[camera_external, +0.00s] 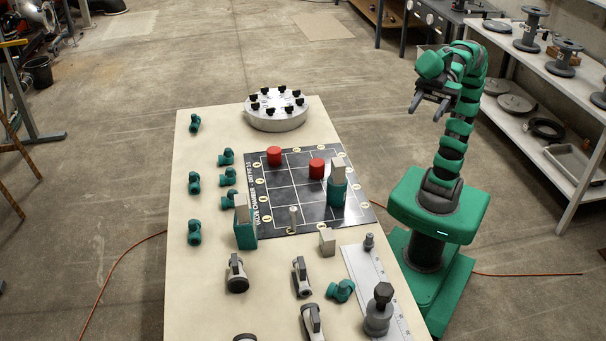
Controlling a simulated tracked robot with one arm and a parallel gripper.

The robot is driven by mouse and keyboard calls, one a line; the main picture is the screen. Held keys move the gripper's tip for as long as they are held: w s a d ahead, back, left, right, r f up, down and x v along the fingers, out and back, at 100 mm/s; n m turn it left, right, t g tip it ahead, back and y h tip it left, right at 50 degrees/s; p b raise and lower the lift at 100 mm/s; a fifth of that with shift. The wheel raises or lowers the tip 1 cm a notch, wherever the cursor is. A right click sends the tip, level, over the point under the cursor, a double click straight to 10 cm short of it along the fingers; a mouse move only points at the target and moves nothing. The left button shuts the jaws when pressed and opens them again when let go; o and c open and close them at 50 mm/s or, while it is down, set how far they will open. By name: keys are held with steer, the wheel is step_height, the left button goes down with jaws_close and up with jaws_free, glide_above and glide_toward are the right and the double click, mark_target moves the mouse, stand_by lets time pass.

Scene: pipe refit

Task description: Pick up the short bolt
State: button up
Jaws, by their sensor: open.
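A small grey bolt (369,241), which looks like the short bolt, stands upright at the far end of a white ruled strip (362,267) on the table's right side. A larger bolt-like piece with a dark head (382,294) stands near the strip's front end. My gripper (427,107) is open and empty, raised in the air beyond the table's right edge. It is well above and apart from both bolts.
The pale table (205,285) also bears a black grid board (282,192) with two red cylinders, several green fittings on the left, grey valve-like parts in front and a round flange (276,112) at the back. A metal shelf (535,125) stands at the right.

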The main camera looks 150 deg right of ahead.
steer(key=w+d+f+m+g+h+p, duration=0.1)
steer(key=w+d+f+m+g+p, duration=0.35)
steer(key=w, duration=0.45)
steer(key=m+g+y+p, duration=0.1)
steer(key=m+g+p, duration=0.95)
steer(key=p, duration=0.25)
glide_toward(293, 207)
steer(key=shift+n, duration=0.3)
step_height(293, 207, down, 8)
steer(key=shift+w+b, duration=0.15)
steer(key=shift+b, duration=0.4)
steer(key=shift+w+a+f+b, duration=0.15)
steer(key=shift+f+b, duration=0.2)
steer(key=shift+f, duration=0.95)
steer(key=shift+w+a+f+b, duration=0.15)
steer(key=shift+f+b, duration=0.15)
steer(key=shift+f, duration=1.05)
jaws_close()
